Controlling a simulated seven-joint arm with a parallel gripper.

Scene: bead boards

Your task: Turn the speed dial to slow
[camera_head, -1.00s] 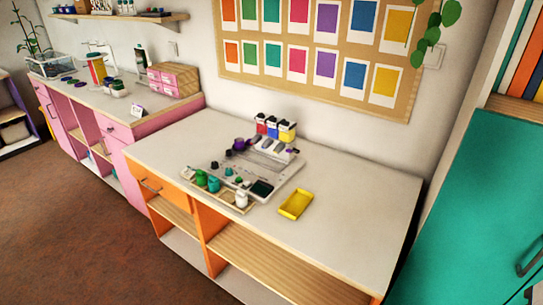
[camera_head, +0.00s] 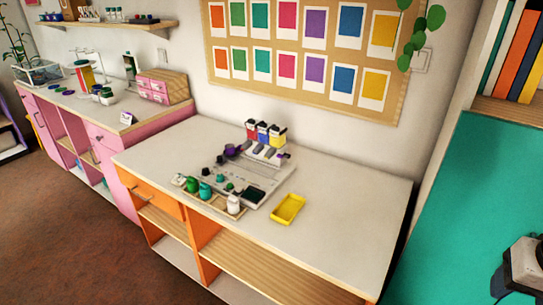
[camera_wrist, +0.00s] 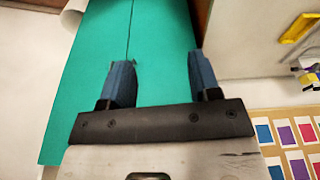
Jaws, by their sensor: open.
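A light grey machine (camera_head: 262,176) sits on the white-topped table, with several small dark knobs (camera_head: 220,160) on its left part and a dark square panel at its front right. I cannot tell which knob is the speed dial or read its setting; it is too small. My gripper (camera_wrist: 160,75) shows in the wrist view with two blue fingers wide apart and nothing between them. It points towards a teal cabinet front (camera_wrist: 70,110), away from the machine. Part of my arm shows at the right edge of the head view.
A yellow tray (camera_head: 288,209) lies right of the machine. Green and white pots (camera_head: 206,190) stand in a rack at its front, and coloured bottles (camera_head: 264,132) stand behind it. The teal cabinet (camera_head: 460,210) is at the right. The table's right part is clear.

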